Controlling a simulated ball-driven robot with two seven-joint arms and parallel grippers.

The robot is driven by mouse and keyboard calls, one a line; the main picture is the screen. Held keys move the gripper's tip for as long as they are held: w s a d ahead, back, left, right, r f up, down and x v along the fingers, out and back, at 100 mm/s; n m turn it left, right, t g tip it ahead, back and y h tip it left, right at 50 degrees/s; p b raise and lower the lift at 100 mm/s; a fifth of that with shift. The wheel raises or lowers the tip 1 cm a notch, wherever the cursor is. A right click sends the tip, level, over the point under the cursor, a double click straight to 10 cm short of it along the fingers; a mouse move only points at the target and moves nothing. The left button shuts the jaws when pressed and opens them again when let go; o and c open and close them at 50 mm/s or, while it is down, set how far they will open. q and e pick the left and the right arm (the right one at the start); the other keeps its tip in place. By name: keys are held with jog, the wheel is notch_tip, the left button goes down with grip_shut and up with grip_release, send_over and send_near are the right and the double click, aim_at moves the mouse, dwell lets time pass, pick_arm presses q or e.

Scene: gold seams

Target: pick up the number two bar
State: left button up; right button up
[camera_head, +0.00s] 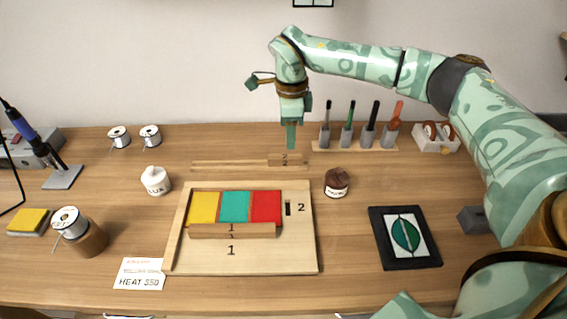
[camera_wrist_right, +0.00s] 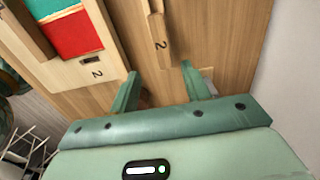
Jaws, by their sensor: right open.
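The number two bar (camera_head: 276,161) is a wooden piece marked "2" that lies on the table behind the board. In the right wrist view the bar (camera_wrist_right: 158,30) shows its marked end just beyond the fingertips. The wooden board (camera_head: 285,258) holds yellow, teal and red tiles (camera_head: 234,206) behind a bar marked "1" (camera_head: 215,231). A dark slot marked "2" (camera_head: 288,208) is right of the tiles. My left gripper is out of view.
A tool rack (camera_head: 355,146) stands behind and right of the bar. A brown jar (camera_head: 337,183) stands in front and to the right, and a white flux jar (camera_head: 156,181) to the left. A dark framed leaf panel (camera_head: 378,225) lies at the right. Table behind the bar is clear.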

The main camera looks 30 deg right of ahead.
aim_at(291, 156)
notch_tip(291, 156, down, 2)
jog(key=shift+f, duration=0.25)
jog(key=f+b, duration=0.2)
jog(key=f, duration=0.1)
jog(key=f+b, duration=0.1)
jog(key=f, duration=0.1)
jog(key=shift+w+d+f, duration=0.15)
jog(key=shift+d+f, duration=0.1)
jog(key=shift+r, duration=0.2)
grip_shut()
